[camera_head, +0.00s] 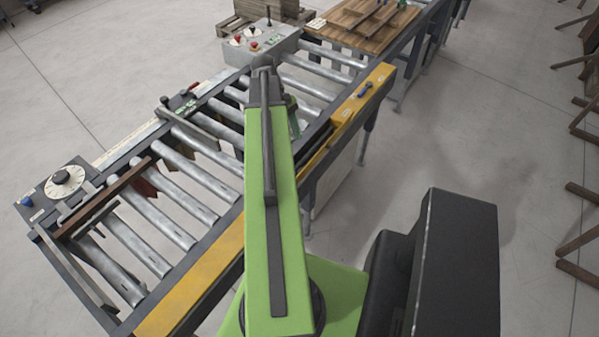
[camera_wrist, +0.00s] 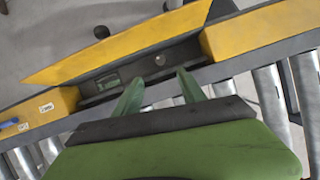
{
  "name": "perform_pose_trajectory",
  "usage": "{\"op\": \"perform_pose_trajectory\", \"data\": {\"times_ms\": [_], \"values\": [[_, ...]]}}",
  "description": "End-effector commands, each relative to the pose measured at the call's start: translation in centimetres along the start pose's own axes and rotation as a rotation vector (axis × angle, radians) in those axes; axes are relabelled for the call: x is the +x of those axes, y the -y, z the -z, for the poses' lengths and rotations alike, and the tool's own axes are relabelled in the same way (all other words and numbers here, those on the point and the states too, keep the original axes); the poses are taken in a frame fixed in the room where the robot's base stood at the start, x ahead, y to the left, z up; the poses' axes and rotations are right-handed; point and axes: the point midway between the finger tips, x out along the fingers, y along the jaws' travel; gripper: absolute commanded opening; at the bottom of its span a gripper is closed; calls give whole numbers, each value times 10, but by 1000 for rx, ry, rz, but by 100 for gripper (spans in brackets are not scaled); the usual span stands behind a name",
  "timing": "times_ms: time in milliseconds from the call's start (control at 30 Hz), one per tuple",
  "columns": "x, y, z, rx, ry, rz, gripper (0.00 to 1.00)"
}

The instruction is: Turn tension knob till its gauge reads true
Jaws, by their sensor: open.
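My gripper (camera_wrist: 157,84) is open and empty in the wrist view, its two green fingers apart. They point at a dark recess (camera_wrist: 130,75) in the yellow side rail of the roller conveyor. The recess holds a small greenish window (camera_wrist: 107,83) and a small round grey part (camera_wrist: 160,60). I cannot tell whether these are the gauge and the tension knob; no reading is legible. A yellow panel (camera_wrist: 120,48) stands angled along the recess. In the head view a black knob (camera_head: 61,177) sits on a white dial at the conveyor's left end. My arm hides part of the rail there.
The yellow rail (camera_head: 358,92) carries a blue handle (camera_head: 366,88), also visible in the wrist view (camera_wrist: 9,122). A grey control box (camera_head: 262,42) with buttons and dials stands across the rollers. A wooden board (camera_head: 362,25) lies beyond.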

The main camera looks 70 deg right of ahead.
Motion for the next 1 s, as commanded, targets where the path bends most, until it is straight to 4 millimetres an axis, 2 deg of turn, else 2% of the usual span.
{"op": "perform_pose_trajectory", "data": {"times_ms": [33,400,500,633,867,1000], "values": [[22,2,4,-1,0,0,48],[103,3,5,-3,0,-2,48],[119,2,4,-3,0,-3,48],[128,2,3,-3,0,-3,48],[125,2,2,-4,0,-3,48],[125,2,2,-5,0,-3,32]]}}
